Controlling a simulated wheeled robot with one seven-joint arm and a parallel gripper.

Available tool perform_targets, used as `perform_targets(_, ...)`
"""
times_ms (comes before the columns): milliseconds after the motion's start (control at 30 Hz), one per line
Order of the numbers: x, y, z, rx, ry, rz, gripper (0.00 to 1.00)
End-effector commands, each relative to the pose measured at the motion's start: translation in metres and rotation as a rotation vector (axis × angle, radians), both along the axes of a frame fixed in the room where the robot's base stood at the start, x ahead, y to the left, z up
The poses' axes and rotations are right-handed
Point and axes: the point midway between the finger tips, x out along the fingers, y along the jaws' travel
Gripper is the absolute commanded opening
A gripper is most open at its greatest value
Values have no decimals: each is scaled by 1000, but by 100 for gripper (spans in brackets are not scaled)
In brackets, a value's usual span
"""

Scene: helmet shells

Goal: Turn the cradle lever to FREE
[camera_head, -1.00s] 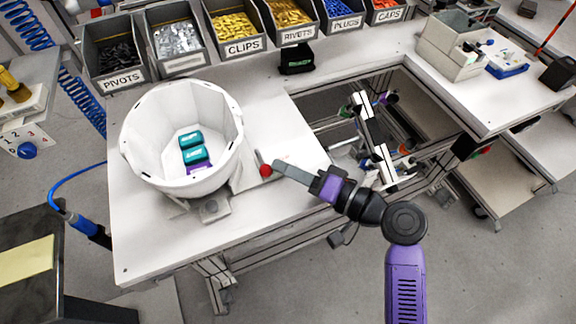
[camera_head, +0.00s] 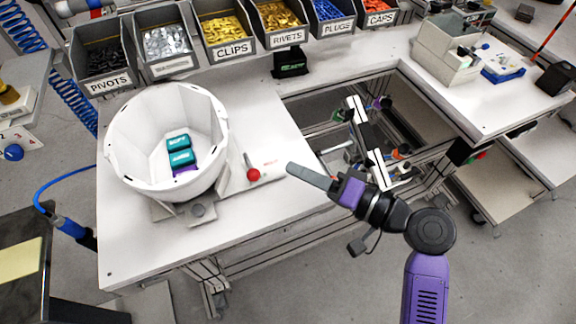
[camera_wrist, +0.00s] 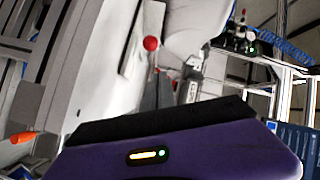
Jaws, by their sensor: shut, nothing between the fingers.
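The cradle lever (camera_head: 251,168) is a short metal rod with a red ball knob, on the cradle plate (camera_head: 236,181) at the right of the white helmet shell (camera_head: 124,150). The knob points toward the table's front edge. Faint red lettering shows on the plate just right of it; I cannot read it. My gripper (camera_head: 292,169) is shut and empty, its long grey fingers pointing left, a short way right of the knob and apart from it. In the wrist view the red knob (camera_wrist: 151,43) shows ahead of my gripper. The shell sits in the cradle with teal and purple blocks (camera_head: 181,152) inside.
Labelled bins (camera_head: 230,35) of small parts line the back of the table (camera_head: 130,250). A frame-like opening with rails lies behind my gripper to the right. A grey box (camera_head: 445,55) stands on the right-hand table. The table's front left is clear.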

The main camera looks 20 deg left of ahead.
Motion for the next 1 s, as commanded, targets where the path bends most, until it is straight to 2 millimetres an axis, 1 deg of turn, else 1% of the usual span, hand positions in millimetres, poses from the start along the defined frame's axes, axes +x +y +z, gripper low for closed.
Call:
perform_targets(33,-3,-10,-2,1,-1,-6,0)
perform_targets(100,-9,-22,0,0,-2,-6,0)
perform_targets(200,-17,-36,2,-1,-1,-6,0)
perform_targets(333,-22,-48,5,0,-2,-5,0)
perform_targets(500,-26,-54,6,0,-1,-3,0)
perform_targets(1000,-26,-55,7,0,-1,-4,0)
